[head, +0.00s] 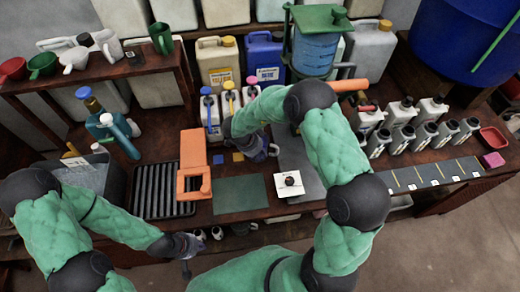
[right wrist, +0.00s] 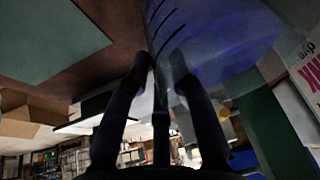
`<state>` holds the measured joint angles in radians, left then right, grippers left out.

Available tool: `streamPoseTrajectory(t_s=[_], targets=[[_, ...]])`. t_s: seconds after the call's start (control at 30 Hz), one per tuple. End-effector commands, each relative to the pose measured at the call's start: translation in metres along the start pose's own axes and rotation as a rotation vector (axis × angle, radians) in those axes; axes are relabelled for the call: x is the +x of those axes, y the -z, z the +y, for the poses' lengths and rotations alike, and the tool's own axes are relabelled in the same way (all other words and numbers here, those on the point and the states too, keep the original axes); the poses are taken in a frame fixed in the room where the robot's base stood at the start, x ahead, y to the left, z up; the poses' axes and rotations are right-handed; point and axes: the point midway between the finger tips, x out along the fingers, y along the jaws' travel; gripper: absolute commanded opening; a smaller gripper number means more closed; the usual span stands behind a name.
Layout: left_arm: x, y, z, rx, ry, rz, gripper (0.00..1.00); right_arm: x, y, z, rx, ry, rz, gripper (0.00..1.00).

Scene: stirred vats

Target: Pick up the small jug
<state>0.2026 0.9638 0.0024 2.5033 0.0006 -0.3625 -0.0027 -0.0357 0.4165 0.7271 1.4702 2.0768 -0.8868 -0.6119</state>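Two small jugs stand on the raised shelf at the upper left of the head view, a white one (head: 108,44) and a green one (head: 161,38). I cannot tell which is the named one. My right gripper (head: 268,151) is low over the middle of the bench, away from that shelf. In the right wrist view its two fingers (right wrist: 165,75) stand apart. A translucent blue vessel with dark graduation marks (right wrist: 215,35) shows close beyond them; I cannot tell whether they touch it. My left gripper (head: 186,262) hangs at the bench's front edge, its opening unclear.
A graduated blue vat (head: 316,53) in a green frame stands at the back. An orange stand (head: 193,165), black rack (head: 161,190) and green mat (head: 240,195) occupy the front. Several grey-and-white bottles (head: 403,112) stand right. A white card (head: 298,187) lies beside my right arm.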

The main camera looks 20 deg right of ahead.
Motion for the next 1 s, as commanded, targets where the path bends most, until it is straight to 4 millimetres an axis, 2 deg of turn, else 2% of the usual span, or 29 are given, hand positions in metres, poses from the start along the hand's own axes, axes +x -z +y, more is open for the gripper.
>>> streamPoseTrajectory(t_s=[0.53, 0.77, 1.0], targets=[[-0.001, 0.0, 0.0, 0.0, 0.0, 0.0, 0.0, -0.001, 0.001, 0.0, 0.0, 0.0, 0.0, 0.0], [-0.01, 0.0, 0.004, 0.0, 0.0, 0.0, 0.0, -0.014, 0.006, -0.001, 0.001, 0.001, 0.0, 0.0], [-0.02, -0.001, 0.007, 0.0, 0.0, 0.0, 0.0, -0.018, -0.001, 0.041, -0.003, -0.002, 0.001, 0.0]])
